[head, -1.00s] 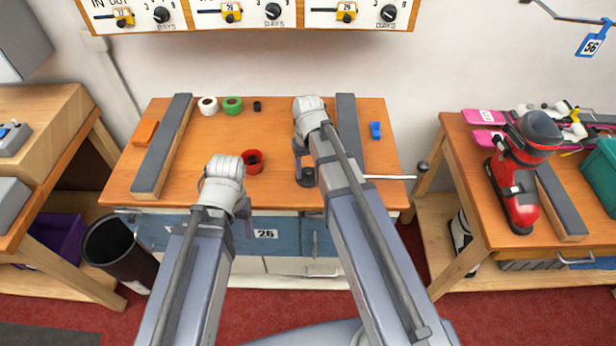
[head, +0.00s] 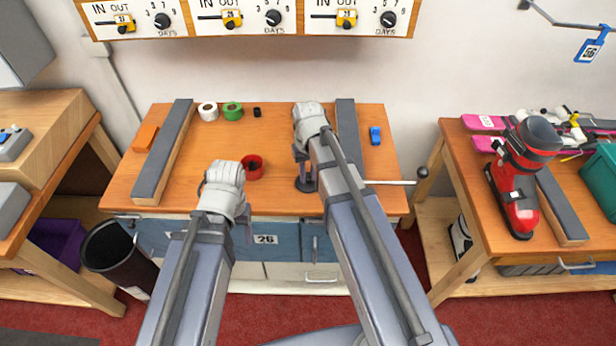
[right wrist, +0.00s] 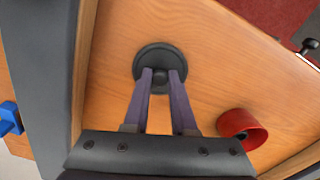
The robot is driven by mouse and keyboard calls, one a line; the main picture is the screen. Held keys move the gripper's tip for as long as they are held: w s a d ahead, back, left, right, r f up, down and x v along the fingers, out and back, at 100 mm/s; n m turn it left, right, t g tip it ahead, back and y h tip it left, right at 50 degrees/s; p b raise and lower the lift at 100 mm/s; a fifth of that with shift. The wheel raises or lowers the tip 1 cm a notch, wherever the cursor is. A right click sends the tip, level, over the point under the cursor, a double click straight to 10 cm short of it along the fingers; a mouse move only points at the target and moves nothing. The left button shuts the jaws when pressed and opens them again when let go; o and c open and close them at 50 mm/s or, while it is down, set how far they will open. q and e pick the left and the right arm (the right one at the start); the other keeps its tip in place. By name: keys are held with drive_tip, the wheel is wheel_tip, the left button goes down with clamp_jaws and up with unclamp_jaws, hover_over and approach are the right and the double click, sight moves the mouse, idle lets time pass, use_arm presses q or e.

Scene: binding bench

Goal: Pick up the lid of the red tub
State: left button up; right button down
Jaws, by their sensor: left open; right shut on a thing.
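The lid is a dark round disc with a small knob (right wrist: 158,62). In the head view the lid (head: 304,186) shows under my right gripper (head: 303,172), to the right of the tub. In the right wrist view my right gripper (right wrist: 160,78) is shut on the lid's knob. Whether the lid's underside touches the bench top I cannot tell.
The bench top (head: 220,145) is clear around the tub. Grey-topped rails (head: 165,150) stand at left and right. White tape (head: 208,111), green tape (head: 232,111) and a small black piece (head: 257,112) lie at the back. A blue item (head: 375,135) lies right; a lever (head: 422,172) sticks out.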

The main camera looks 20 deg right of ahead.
sight(308, 177)
use_arm(q)
wheel_tip(308, 177, up, 10)
drive_tip(key=p, duration=1)
use_arm(e)
wheel_tip(308, 177, up, 10)
